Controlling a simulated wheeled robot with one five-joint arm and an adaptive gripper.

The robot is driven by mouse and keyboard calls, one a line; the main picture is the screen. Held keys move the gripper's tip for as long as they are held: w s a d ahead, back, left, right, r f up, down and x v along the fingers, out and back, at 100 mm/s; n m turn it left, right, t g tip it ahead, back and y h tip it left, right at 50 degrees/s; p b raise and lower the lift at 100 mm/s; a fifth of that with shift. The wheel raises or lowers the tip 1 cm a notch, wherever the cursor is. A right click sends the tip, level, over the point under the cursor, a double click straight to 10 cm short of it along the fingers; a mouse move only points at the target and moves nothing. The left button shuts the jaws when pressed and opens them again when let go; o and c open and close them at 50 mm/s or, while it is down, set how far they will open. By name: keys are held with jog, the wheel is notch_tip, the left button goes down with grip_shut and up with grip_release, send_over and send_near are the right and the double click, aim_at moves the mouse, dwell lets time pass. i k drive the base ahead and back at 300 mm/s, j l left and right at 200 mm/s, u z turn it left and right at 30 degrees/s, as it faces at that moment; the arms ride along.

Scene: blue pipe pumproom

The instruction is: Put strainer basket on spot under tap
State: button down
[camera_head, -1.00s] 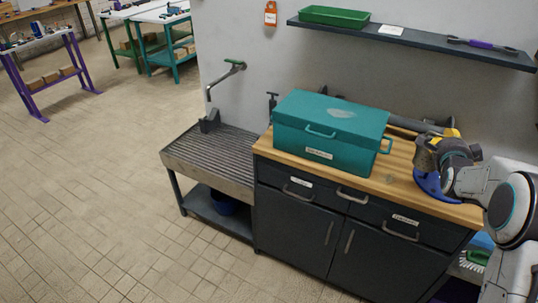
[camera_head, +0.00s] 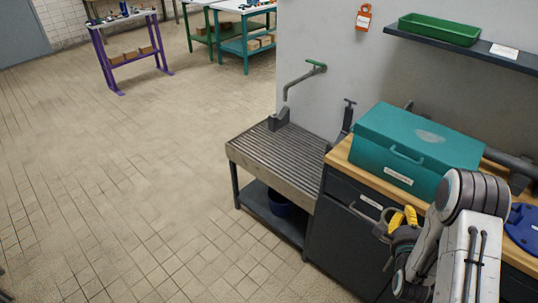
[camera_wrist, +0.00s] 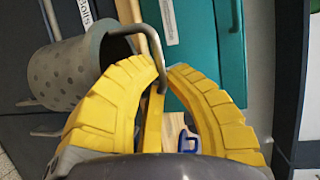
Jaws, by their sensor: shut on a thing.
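The grey strainer basket (camera_wrist: 62,78), with round holes in its side, hangs tilted at the left of the wrist view. My gripper (camera_wrist: 163,78) has its yellow fingers shut on the basket's thin bent handle (camera_wrist: 150,35). In the head view my gripper (camera_head: 404,218) is in front of the dark cabinet, near the worktop's front edge. The basket is small and partly hidden there. The tap (camera_head: 300,80), with a green lever, sticks out from the wall over the ribbed drain bench (camera_head: 285,160). No separate marked spot can be made out under it.
A teal case (camera_head: 415,145) stands on the wooden worktop (camera_head: 340,155), right of the drain bench. A dark block (camera_head: 278,120) stands at the bench's back edge. The tiled floor at left is clear.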

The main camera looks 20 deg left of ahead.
aim_at(282, 157)
jog(key=i+j+u, duration=0.3)
jog(key=u, duration=0.15)
jog(key=i+j+u, duration=0.2)
jog(key=u, duration=0.25)
jog(key=i+z, duration=0.2)
jog(key=i, duration=0.25)
jog(key=i+j+z, duration=0.2)
jog(key=i, duration=0.2)
jog(key=i+l, duration=0.1)
jog(key=i, duration=0.2)
jog(key=z, duration=0.05)
